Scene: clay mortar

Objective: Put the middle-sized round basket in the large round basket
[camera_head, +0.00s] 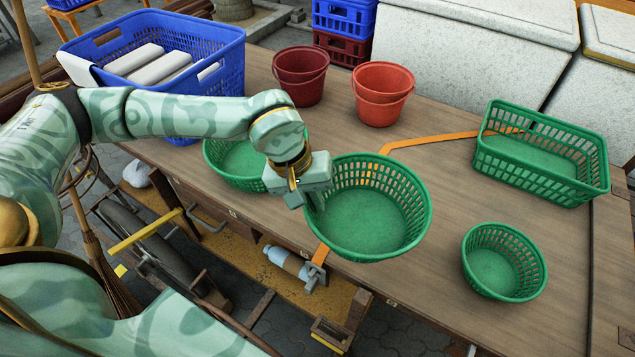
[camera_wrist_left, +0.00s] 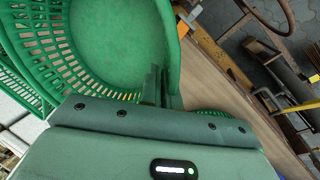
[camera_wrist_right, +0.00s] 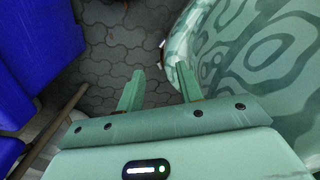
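Three green round baskets show in the head view. The one at the table's middle (camera_head: 368,222) looks largest; I cannot tell if it is raised. Another (camera_head: 228,160) stands to its left, partly hidden behind my left arm. The smallest-looking (camera_head: 503,265) stands at the right front. My left gripper (camera_head: 316,203) is at the left rim of the middle basket. In the left wrist view its fingers (camera_wrist_left: 165,90) are close together, shut on that basket's wall (camera_wrist_left: 120,45). My right gripper (camera_wrist_right: 158,88) is open and empty above the paving, outside the head view.
A green rectangular basket (camera_head: 540,155) stands at the right back. Two red buckets (camera_head: 301,78) (camera_head: 383,95) stand at the back. A blue crate (camera_head: 215,60) with pale rolls is at the left. The wooden table (camera_head: 440,180) is clear between the middle basket and the rectangular one.

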